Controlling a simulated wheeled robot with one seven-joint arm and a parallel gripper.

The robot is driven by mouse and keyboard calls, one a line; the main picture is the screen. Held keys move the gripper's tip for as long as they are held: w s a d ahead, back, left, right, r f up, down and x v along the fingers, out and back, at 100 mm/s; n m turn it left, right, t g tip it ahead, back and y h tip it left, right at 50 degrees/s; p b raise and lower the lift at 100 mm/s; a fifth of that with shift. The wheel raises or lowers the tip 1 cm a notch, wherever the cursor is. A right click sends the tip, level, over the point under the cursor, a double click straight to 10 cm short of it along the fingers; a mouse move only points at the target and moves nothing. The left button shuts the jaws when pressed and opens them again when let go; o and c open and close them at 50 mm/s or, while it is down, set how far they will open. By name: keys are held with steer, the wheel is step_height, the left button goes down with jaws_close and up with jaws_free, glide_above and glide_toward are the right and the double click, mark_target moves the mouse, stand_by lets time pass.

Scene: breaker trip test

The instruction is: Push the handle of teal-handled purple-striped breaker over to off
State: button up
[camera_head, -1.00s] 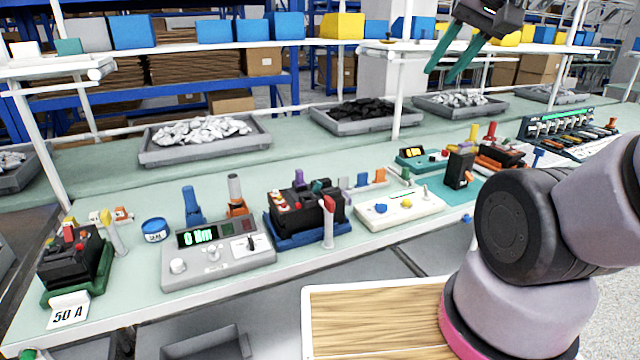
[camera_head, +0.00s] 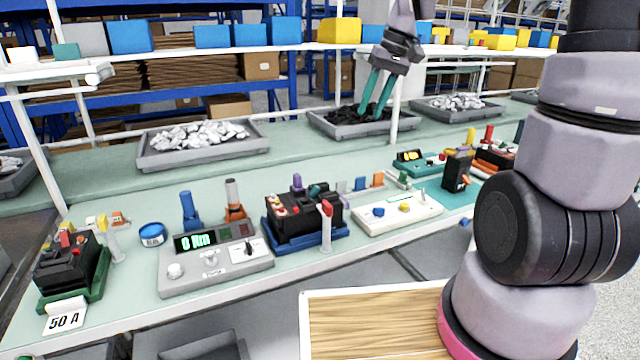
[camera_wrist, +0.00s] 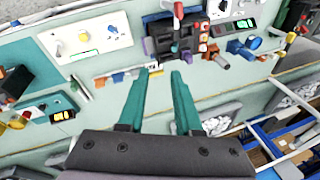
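A black breaker block (camera_head: 290,226) sits on a blue base (camera_head: 325,238) in the middle of the bench in the head view. A teal handle (camera_head: 316,190) and a purple part (camera_head: 297,181) stand up on its top; the stripe is too small to make out. The block also shows in the wrist view (camera_wrist: 160,45), beyond my fingertips, with its small handles hard to tell apart. My gripper (camera_head: 371,117) hangs above the back of the bench, up and right of the block. Its two teal fingers are apart and empty in the wrist view (camera_wrist: 163,72).
A grey meter box (camera_head: 216,262) stands left of the block, and a red-topped post (camera_head: 326,225) at its front. A white panel (camera_head: 410,212) lies to the right. Another black breaker on a green base (camera_head: 75,285) is far left. Grey trays and a white shelf post (camera_head: 398,110) stand behind.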

mark_target(318, 187)
steer(key=w+a+f+n+g+y, duration=0.1)
steer(key=w+a+f+n+g, duration=0.2)
steer(key=f, duration=0.4)
steer(key=w+a+f+g+y, duration=0.1)
steer(key=w+a+f+y, duration=0.15)
steer(key=w+f, duration=0.3)
steer(key=shift+h, duration=0.35)
steer(key=x, duration=1.2)
steer(key=shift+s+d, duration=0.1)
steer(key=shift+s, duration=0.05)
jaws_close()
